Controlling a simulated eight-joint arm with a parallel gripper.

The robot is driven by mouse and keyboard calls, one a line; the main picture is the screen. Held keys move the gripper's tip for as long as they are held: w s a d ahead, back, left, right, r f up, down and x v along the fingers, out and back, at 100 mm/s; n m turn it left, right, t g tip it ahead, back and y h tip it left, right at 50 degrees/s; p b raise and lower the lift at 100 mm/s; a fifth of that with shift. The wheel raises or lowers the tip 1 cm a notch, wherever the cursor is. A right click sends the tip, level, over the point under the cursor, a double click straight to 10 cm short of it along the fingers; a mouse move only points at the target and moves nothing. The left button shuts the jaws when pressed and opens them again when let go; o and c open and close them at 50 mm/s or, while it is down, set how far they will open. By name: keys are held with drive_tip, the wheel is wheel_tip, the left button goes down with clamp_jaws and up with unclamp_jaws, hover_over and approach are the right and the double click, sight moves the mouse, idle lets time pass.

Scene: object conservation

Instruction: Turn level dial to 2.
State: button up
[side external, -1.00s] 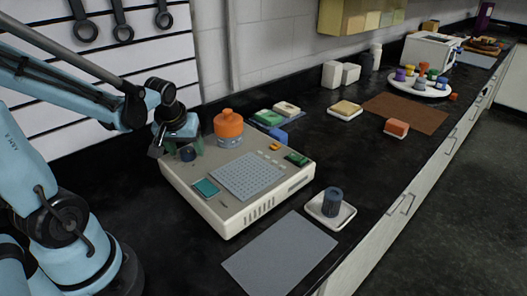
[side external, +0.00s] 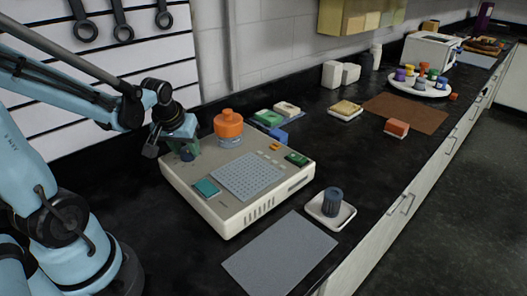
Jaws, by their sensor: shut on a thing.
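A beige box-shaped device (side external: 245,206) stands on the black counter. On its top are a teal panel (side external: 206,188), a perforated grey plate (side external: 247,177) and several small coloured parts. A small dark dial (side external: 187,153) sits at the device's back left corner. My gripper (side external: 176,151) is over that corner, its fingers pointing down and shut on the dial. The fingers hide part of the dial, and no number or mark on it can be read.
An orange-topped jar (side external: 229,125) stands on the device close to my gripper. A dish with a dark blue-grey cylinder (side external: 333,203) and a grey mat (side external: 280,254) lie in front. Coloured blocks (side external: 268,117) lie behind. The counter between the device and the brown mat (side external: 405,113) is mostly clear.

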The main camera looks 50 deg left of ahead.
drive_tip(key=m+h, duration=0.1)
drive_tip(key=m, duration=0.3)
drive_tip(key=shift+a+t, duration=0.15)
drive_tip(key=shift+t, duration=0.25)
drive_tip(key=m+h, duration=0.1)
drive_tip(key=m, duration=0.2)
drive_tip(key=shift+a+m+h, duration=0.1)
drive_tip(key=shift+m+h, duration=0.3)
drive_tip(key=m+h, duration=0.1)
drive_tip(key=m, duration=0.2)
drive_tip(key=m+h, duration=0.1)
drive_tip(key=m, duration=0.2)
drive_tip(key=shift+a+m+g+h, duration=0.15)
drive_tip(key=shift+m+g+h, duration=0.15)
drive_tip(key=shift+m, duration=0.1)
drive_tip(key=o, duration=1)
drive_tip(key=shift+o, duration=0.2)
drive_tip(key=v, duration=1.2)
